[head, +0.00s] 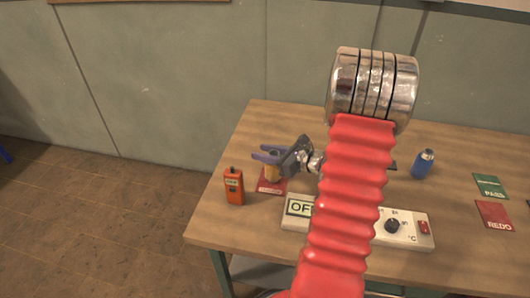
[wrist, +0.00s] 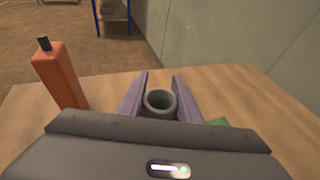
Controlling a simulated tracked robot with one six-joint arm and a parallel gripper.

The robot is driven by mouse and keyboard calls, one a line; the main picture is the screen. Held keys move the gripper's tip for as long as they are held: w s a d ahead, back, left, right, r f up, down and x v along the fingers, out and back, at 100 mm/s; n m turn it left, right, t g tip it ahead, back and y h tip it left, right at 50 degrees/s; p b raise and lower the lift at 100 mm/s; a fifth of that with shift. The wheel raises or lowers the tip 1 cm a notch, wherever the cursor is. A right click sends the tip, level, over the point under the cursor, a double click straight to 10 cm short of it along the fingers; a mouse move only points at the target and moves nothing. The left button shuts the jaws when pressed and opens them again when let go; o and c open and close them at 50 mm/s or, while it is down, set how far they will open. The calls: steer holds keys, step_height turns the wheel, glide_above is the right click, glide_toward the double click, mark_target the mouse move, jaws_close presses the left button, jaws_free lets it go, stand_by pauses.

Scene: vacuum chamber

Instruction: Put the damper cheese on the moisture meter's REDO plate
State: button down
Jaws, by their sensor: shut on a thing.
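In the wrist view, the cheese shows a grey round end with a hole (wrist: 160,101), between the two fingers. The cheese is over a red plate (head: 271,188) beside an orange handheld meter (head: 234,187). I cannot tell whether it touches the plate, and the plate's lettering is too small to read. The orange meter also stands at the left in the wrist view (wrist: 58,76). A green patch (wrist: 217,122) shows right of the fingers, partly hidden.
A white instrument (head: 405,229) with a dial and an "OF…" display lies along the front, partly behind my arm. A blue bottle (head: 423,164), a green PASS plate (head: 490,186) and a red REDO plate (head: 494,214) are at the right. The wooden table's (head: 222,215) left edge is near the meter.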

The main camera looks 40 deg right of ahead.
steer(key=c, duration=1.3)
jaws_free()
steer(key=v, duration=1.2)
steer(key=shift+r, duration=0.1)
